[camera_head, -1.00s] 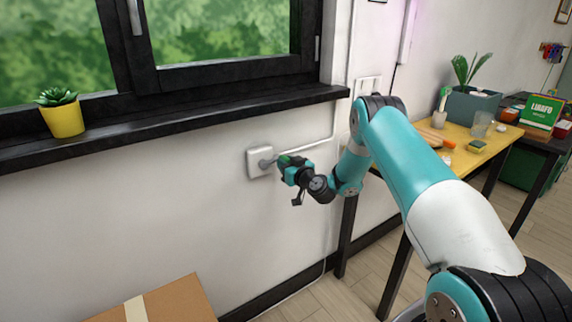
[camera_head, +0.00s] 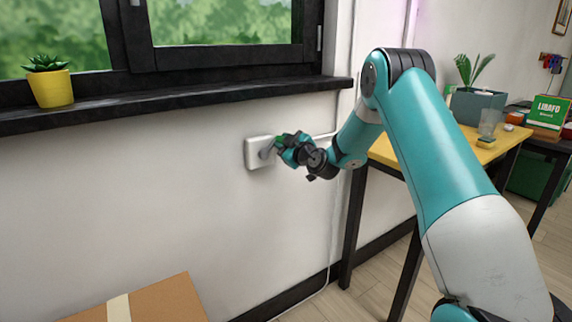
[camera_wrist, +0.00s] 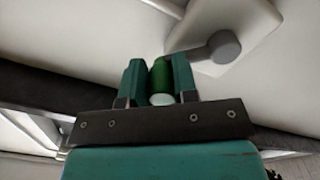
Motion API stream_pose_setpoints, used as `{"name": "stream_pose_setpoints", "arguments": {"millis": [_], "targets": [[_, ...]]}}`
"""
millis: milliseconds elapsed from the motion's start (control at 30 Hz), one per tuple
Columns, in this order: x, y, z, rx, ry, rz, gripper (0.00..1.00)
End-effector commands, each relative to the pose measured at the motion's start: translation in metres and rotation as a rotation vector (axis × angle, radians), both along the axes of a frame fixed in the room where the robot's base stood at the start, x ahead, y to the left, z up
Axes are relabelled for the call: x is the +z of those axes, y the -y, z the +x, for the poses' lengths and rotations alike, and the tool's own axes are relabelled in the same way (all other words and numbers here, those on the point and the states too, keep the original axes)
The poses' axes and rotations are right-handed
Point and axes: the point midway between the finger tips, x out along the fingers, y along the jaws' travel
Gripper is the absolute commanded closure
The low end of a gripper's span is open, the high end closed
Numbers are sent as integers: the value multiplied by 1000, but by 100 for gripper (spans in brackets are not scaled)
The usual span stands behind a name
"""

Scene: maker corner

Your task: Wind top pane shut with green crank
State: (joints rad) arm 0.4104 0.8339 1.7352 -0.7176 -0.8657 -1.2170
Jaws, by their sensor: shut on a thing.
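The crank has a green grip (camera_wrist: 160,78) and a grey hub (camera_wrist: 224,46), which stands out from a white square box on the wall (camera_head: 252,160). My gripper (camera_wrist: 158,66) is shut on the green grip, with one finger on each side of it. In the head view my gripper (camera_head: 283,145) is at the right of the box, with the grip up and to the right of the hub. My wrist partly hides the crank there. The lower part of the black-framed window (camera_head: 222,57) shows at the top; a top pane is out of view.
A black sill (camera_head: 180,102) with a yellow plant pot (camera_head: 53,89) runs above the crank. A cardboard box (camera_head: 160,303) is on the floor below. A yellow-topped table (camera_head: 384,152) stands at the right, behind my arm.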

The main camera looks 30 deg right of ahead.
Motion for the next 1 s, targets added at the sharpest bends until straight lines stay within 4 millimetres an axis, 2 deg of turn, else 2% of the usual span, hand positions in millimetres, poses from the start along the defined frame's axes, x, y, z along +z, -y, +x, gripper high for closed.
{"name": "stream_pose_setpoints", "arguments": {"millis": [33,533,1000], "targets": [[-5,-1,0,-2,9,-47,100],[15,-27,-1,-2,26,-520,100],[25,-52,-1,-1,38,-915,100]]}}
